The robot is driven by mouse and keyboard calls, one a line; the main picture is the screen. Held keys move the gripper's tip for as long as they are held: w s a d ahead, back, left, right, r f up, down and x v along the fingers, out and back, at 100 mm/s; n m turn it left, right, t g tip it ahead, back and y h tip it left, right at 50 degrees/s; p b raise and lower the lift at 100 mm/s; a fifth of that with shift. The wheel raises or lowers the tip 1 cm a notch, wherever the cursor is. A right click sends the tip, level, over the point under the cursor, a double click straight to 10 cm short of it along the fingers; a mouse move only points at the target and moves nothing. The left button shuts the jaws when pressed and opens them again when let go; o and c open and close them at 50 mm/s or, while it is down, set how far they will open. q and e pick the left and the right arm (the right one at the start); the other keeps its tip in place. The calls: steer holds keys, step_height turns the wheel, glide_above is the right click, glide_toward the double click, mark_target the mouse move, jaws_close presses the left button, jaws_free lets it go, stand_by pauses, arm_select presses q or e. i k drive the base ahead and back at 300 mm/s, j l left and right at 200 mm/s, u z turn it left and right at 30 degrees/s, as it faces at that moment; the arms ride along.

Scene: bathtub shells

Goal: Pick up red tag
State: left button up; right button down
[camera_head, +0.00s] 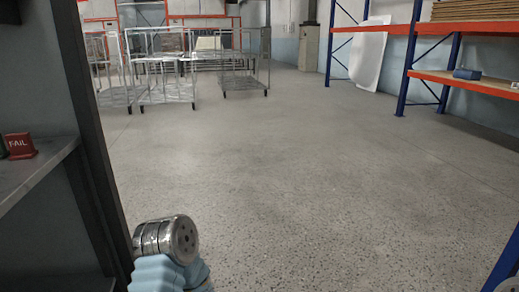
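A small red block-like tag (20,146) with the word FAIL in white stands on a dark grey shelf (32,172) at the left edge of the head view. A dark green item (2,150) sits at its left, partly cut off by the frame edge. A silver and light blue link of my arm shows at the bottom left, beside the shelf's dark upright. Neither gripper shows, so I cannot tell how far they are from the tag.
The dark shelf upright (95,140) stands right of the tag. The concrete floor (290,170) is clear in the middle. Wire cage carts (165,85) stand at the back left. A blue and orange rack (455,75) stands at the right, with a white panel (370,52) behind.

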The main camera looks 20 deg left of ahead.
mark_target(21, 145)
steer(key=i+j+u, duration=0.1)
steer(key=i+u, duration=0.6)
steer(key=i, duration=0.25)
